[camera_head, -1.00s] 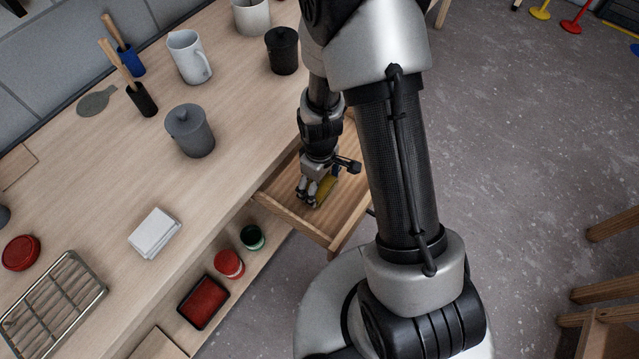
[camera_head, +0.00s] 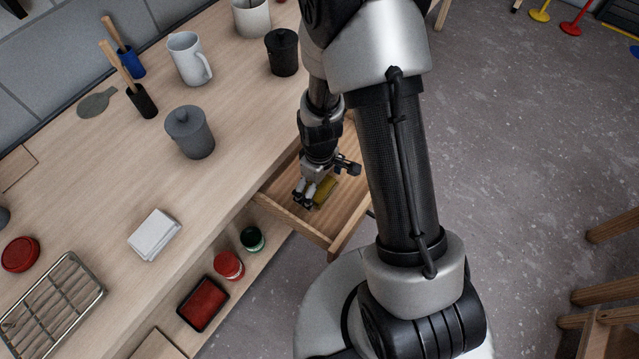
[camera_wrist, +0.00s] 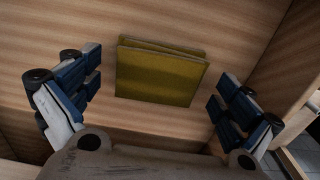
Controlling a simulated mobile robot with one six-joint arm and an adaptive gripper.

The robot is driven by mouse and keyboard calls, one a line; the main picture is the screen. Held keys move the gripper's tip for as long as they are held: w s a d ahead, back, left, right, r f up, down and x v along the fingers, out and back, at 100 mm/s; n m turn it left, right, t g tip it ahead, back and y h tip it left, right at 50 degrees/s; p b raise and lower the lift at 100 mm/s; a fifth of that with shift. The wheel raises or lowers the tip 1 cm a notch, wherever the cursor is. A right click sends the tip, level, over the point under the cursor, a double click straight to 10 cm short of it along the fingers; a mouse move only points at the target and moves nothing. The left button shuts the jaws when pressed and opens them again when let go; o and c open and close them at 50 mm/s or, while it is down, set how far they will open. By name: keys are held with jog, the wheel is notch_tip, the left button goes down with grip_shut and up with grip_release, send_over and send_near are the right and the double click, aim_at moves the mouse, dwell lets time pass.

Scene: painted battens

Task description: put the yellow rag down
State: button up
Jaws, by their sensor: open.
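The yellow rag (camera_wrist: 160,78) is folded and lies flat on the wooden floor of the open drawer (camera_head: 285,207). My gripper (camera_head: 305,192) is inside the drawer, above the rag. In the wrist view its two blue-padded fingers (camera_wrist: 157,100) stand wide apart, one on each side of the rag, with nothing between them touching it. In the head view the rag (camera_head: 323,191) is partly hidden behind my gripper.
The drawer walls (camera_wrist: 285,65) stand close around my gripper. On the worktop are a grey lidded pot (camera_head: 190,133), a white folded cloth (camera_head: 155,233) and a wire rack (camera_head: 52,305). A shelf below holds red and green tins and a red tray (camera_head: 203,303).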

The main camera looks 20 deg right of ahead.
notch_tip(320, 180, up, 12)
jog(key=p, duration=0.5)
notch_tip(320, 180, up, 10)
jog(key=m+t, duration=0.1)
jog(key=m, duration=0.1)
send_over(320, 187)
jog(key=s, duration=0.1)
jog(key=s+r+m+t, duration=0.3)
jog(key=s+r+m, duration=0.2)
jog(key=s+r, duration=0.9)
notch_tip(320, 187, up, 2)
jog(key=shift+t, duration=0.3)
